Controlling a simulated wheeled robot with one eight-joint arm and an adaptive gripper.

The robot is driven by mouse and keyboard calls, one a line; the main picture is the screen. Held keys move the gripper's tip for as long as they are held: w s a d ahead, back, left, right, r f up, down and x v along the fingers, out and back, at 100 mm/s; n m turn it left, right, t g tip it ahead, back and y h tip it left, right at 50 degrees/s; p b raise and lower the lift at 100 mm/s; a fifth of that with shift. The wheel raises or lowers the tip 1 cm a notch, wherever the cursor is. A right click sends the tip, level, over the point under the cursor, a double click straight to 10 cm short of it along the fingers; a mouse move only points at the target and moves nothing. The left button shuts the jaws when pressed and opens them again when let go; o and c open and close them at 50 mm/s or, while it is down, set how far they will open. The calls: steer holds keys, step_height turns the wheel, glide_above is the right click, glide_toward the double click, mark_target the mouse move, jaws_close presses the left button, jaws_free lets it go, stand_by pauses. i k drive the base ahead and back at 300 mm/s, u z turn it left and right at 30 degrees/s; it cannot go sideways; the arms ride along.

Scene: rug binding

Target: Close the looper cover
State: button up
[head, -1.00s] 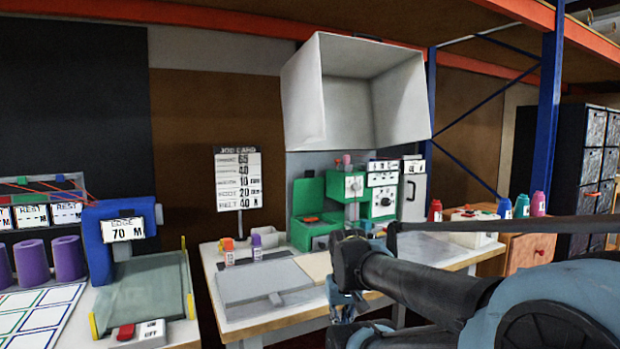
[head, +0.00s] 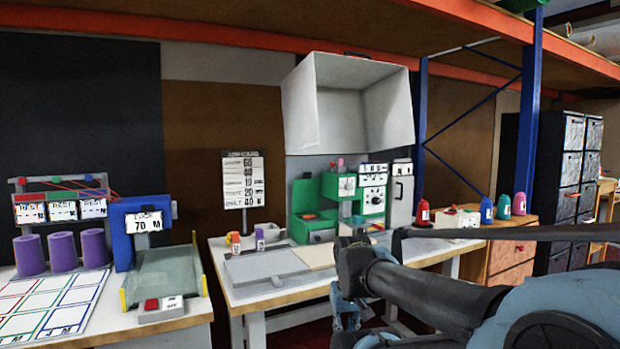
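A green binding machine (head: 371,200) with dials stands on the middle bench. At its left is a low green housing (head: 313,230) with an orange part on top. An upright green panel (head: 305,194) stands behind this housing and may be the raised looper cover; I cannot tell for sure at this size. My gripper (head: 347,318) hangs low in front of the bench's front edge, well short of the machine. Its fingers are small and partly hidden by my arm, so their opening does not show.
A large pale hood (head: 345,105) hangs over the machine. A grey plate (head: 268,268) and small orange and purple bottles are on the bench (head: 290,292). The left bench holds purple rolls (head: 62,250) and a blue device (head: 128,236). Coloured cones (head: 487,210) stand at right.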

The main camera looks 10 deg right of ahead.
mark_target(306, 191)
steer(key=z, duration=1.95)
steer(key=i, duration=1.25)
steer(key=u, duration=1.95)
